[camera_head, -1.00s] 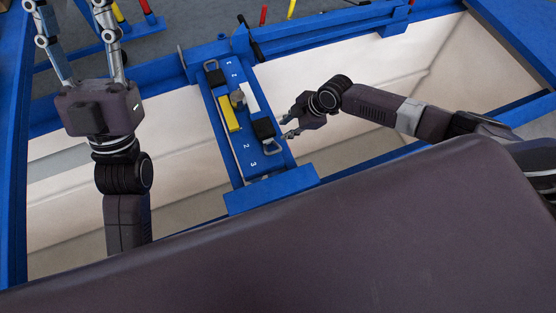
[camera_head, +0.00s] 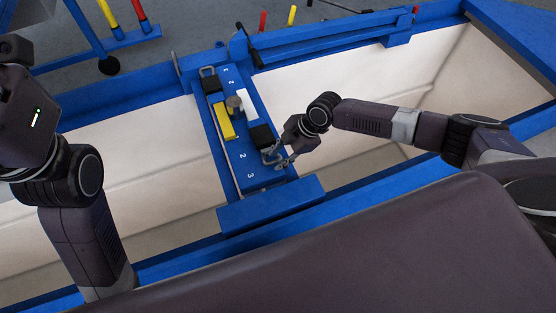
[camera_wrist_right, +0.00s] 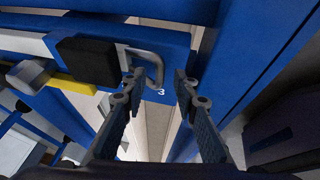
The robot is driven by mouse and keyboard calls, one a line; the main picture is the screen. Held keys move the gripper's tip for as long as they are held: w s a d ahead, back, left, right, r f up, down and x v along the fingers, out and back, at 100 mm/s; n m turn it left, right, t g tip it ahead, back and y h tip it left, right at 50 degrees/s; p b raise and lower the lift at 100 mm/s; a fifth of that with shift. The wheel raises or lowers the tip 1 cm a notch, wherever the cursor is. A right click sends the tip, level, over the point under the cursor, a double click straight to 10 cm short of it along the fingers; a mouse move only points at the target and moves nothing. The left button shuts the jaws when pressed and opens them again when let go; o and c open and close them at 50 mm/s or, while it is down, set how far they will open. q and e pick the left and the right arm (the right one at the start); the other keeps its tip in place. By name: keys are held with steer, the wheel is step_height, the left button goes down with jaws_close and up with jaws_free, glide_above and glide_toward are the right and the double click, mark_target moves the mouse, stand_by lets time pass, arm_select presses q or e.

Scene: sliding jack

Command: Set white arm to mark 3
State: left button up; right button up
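The white arm (camera_head: 248,103) is a white bar on the blue jack beam (camera_head: 232,160), with a black block (camera_head: 262,137) and a metal loop handle (camera_head: 271,157) at its near end. The block sits beside the printed 2, and the 3 is nearer me. My right gripper (camera_head: 279,158) is at the handle. In the right wrist view its fingers (camera_wrist_right: 161,78) are apart; one overlaps the loop (camera_wrist_right: 150,62), the other is right of it. Contact is unclear. My left gripper's body (camera_head: 27,115) is at the left edge, with its fingertips not visible.
A yellow bar (camera_head: 223,122) lies beside the white arm, with another black block (camera_head: 212,84) at its far end. A grey round post (camera_head: 234,103) stands between them. Blue rails (camera_head: 270,204) and pale pit walls (camera_head: 130,150) surround the beam.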

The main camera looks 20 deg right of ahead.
steer(key=shift+a+f, duration=0.1)
steer(key=shift+f, duration=0.15)
jaws_close()
stand_by(0.3)
